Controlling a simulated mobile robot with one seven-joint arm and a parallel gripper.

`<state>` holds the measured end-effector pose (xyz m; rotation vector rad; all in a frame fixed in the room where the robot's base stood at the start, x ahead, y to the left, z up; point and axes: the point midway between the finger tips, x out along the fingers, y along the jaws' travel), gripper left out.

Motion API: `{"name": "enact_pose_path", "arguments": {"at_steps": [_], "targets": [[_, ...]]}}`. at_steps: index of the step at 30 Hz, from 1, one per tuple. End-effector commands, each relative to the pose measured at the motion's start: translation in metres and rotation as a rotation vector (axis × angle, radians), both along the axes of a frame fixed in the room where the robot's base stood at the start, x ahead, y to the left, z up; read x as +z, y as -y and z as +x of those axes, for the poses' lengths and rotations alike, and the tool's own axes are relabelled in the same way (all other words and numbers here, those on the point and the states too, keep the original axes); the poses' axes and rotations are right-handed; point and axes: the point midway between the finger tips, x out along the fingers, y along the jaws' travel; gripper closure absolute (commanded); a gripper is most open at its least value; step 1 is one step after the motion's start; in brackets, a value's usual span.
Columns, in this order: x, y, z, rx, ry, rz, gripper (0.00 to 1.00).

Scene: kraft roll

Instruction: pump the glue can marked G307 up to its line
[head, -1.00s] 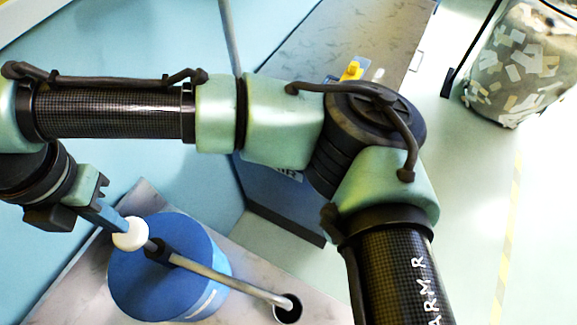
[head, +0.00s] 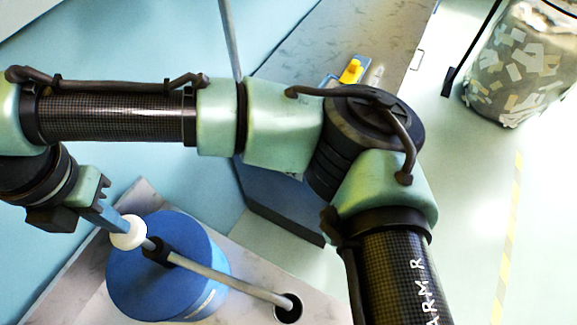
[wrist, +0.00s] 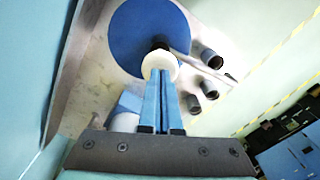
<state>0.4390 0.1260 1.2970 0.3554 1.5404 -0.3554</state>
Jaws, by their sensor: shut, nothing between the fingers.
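A blue drum (head: 190,262) with a pump on its lid stands at the lower left of the head view; it also shows in the wrist view (wrist: 130,30). The pump has a white round knob (head: 127,233) and a grey spout pipe (head: 228,280) running right to a small open can (head: 288,307). My gripper (head: 115,219) is shut and empty, its fingertips at the knob, touching or nearly so. In the wrist view the shut fingers (wrist: 162,85) point at the knob (wrist: 159,64). No G307 mark or fill line is readable, nor the glue level.
Several small cans (wrist: 208,57) stand beside the drum on a pale marbled surface (head: 65,290). A grey bench (head: 350,35) holds a yellow-handled object (head: 350,72). A bin of paper scraps (head: 515,65) is at upper right. My arm crosses the middle of the head view.

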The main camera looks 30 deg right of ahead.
Motion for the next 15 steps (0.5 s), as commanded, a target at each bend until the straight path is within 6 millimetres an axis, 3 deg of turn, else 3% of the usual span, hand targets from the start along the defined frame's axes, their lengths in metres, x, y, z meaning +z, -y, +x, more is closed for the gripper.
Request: {"name": "enact_pose_path", "arguments": {"at_steps": [15], "targets": [[-0.026,0.000,-0.001,0.001,-0.002,0.000,1.00]]}}
